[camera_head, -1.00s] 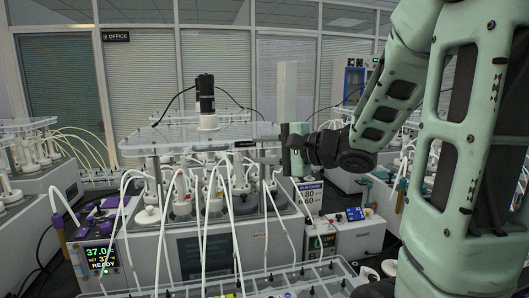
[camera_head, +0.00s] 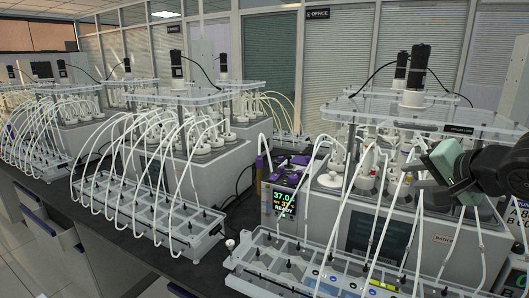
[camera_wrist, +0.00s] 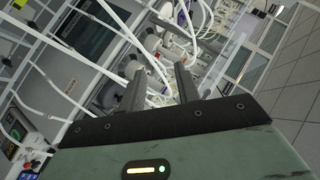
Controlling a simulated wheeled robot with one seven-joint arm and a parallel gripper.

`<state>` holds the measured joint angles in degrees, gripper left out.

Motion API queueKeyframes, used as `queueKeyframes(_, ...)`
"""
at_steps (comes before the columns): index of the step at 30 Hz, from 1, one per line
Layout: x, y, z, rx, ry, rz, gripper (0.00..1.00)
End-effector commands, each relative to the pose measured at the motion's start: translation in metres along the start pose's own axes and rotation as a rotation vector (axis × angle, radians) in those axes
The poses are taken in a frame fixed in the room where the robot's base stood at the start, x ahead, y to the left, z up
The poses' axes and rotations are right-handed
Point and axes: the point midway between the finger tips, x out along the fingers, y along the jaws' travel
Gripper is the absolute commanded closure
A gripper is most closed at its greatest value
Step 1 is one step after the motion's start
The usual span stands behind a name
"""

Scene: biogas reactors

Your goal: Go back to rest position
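My gripper (camera_head: 428,172) is at the right of the head view, in front of the upper part of the right reactor unit (camera_head: 375,235). White tubes and reactor parts show behind the fingers. The rest of my arm is mostly outside the head view.
White tubes (camera_head: 408,215) hang close around the gripper from the reactor unit. A clear tube rack (camera_head: 300,262) stands in front of it. Another rack (camera_head: 150,212) and several units line the bench at left. Open floor (camera_head: 28,235) shows at far left.

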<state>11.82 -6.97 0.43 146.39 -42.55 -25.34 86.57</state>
Motion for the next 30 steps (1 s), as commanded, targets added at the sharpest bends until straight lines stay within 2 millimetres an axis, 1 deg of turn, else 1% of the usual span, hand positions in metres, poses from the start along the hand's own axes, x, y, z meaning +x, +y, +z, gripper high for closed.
queueKeyframes(1, 0.009, 0.001, 0.03, -0.105, -0.049, 0.047, 0.67)
queueKeyframes(2, 0.012, 0.003, 0.045, -0.167, -0.077, 0.08, 0.67)
queueKeyframes(3, 0.014, 0.005, 0.066, -0.254, -0.122, 0.12, 0.67)
queueKeyframes(5, 0.013, 0.009, 0.1, -0.386, -0.203, 0.175, 0.67)
queueKeyframes(6, 0.011, 0.012, 0.123, -0.477, -0.266, 0.206, 0.67)
queueKeyframes(7, 0.007, 0.015, 0.141, -0.545, -0.317, 0.227, 0.67)
queueKeyframes(8, 0.003, 0.019, 0.159, -0.613, -0.372, 0.245, 0.67)
queueKeyframes(9, -0.005, 0.023, 0.183, -0.707, -0.451, 0.263, 0.67)
queueKeyframes(10, -0.012, 0.027, 0.201, -0.776, -0.513, 0.273, 0.67)
queueKeyframes(11, -0.02, 0.031, 0.218, -0.843, -0.576, 0.28, 0.67)
queueKeyframes(12, -0.032, 0.036, 0.239, -0.929, -0.661, 0.283, 0.67)
queueKeyframes(15, -0.063, 0.049, 0.282, -1.112, -0.859, 0.269, 0.67)
queueKeyframes(18, -0.09, 0.058, 0.31, -1.24, -1.013, 0.24, 0.67)
queueKeyframes(21, -0.108, 0.063, 0.325, -1.311, -1.106, 0.215, 0.67)
queueKeyframes(23, -0.113, 0.065, 0.328, -1.333, -1.134, 0.207, 0.67)
queueKeyframes(30, -0.114, 0.065, 0.329, -1.335, -1.137, 0.206, 0.67)
